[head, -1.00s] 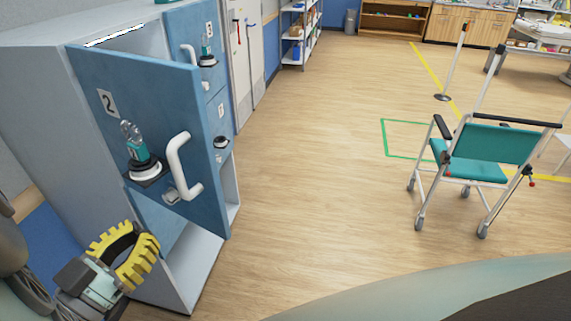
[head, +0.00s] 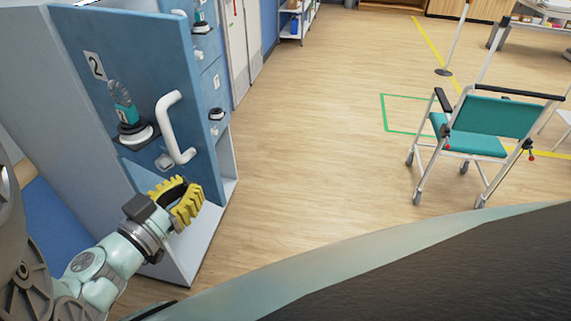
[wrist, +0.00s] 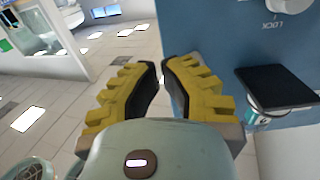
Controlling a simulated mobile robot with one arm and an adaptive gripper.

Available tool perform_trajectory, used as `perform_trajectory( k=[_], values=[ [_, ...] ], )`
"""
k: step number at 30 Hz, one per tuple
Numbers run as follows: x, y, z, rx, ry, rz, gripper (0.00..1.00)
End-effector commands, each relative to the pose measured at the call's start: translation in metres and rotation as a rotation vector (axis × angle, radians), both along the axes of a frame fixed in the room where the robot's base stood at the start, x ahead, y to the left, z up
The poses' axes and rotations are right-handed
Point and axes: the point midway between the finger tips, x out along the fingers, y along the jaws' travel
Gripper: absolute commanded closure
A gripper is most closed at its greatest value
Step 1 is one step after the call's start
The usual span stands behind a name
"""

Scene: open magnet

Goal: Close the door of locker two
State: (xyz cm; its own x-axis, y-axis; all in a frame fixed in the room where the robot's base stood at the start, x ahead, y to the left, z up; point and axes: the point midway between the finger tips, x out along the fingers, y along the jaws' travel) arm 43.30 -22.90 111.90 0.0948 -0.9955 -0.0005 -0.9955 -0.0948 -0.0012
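The blue door of locker two (head: 140,60) stands open, its outer face toward me. It has a white "2" plate, a white bar handle (head: 170,125) near its right edge and a lock knob with a teal tag (head: 130,125). My gripper (head: 188,190), with yellow ribbed fingers, is below the handle near the door's lower edge. In the wrist view my gripper (wrist: 161,68) is empty, with a narrow gap between the fingertips. The blue panel (wrist: 225,65) with the lock and a black plate (wrist: 275,88) is to its right. Contact with the door cannot be told.
The grey locker cabinet (head: 70,130) is behind and left of the door; other blue locker doors (head: 217,90) are beyond. A wheeled chair with teal seat (head: 470,140) stands at the right. The floor (head: 310,130) between is clear.

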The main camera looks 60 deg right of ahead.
Motion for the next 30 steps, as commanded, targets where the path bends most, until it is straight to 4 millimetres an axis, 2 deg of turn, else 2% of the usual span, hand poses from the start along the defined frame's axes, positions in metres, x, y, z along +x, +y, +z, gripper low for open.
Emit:
perform_trajectory(
  k=[6, 13, 30],
  values=[
    [0.001, -0.028, 0.002, -0.001, 0.000, -0.007, 1.00],
    [0.002, -0.049, 0.002, -0.002, 0.003, -0.007, 1.00],
    [0.003, -0.054, 0.000, 0.000, 0.001, -0.004, 1.00]
  ],
)
